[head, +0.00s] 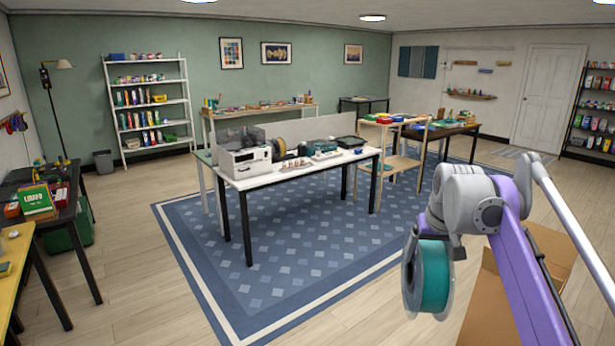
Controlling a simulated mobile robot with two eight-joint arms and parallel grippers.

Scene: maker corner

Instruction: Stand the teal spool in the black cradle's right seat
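The teal spool (434,276) hangs in the air at the end of my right arm, its axis roughly level and its pale flanges upright. My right gripper (428,238) is at the top of the spool and appears shut on it; its fingertips are mostly hidden. My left gripper is out of view. On the white table (345,158) across the room, a yellow-brown spool (279,146) stands among small dark things. The black cradle is too small to make out for certain there.
A white machine (245,160) stands at the white table's left end. A blue rug (290,285) lies under that table. A cardboard box (492,318) is on the floor below my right arm. A yellow bench (18,250) and a dark bench (62,205) line the left. Open floor lies between.

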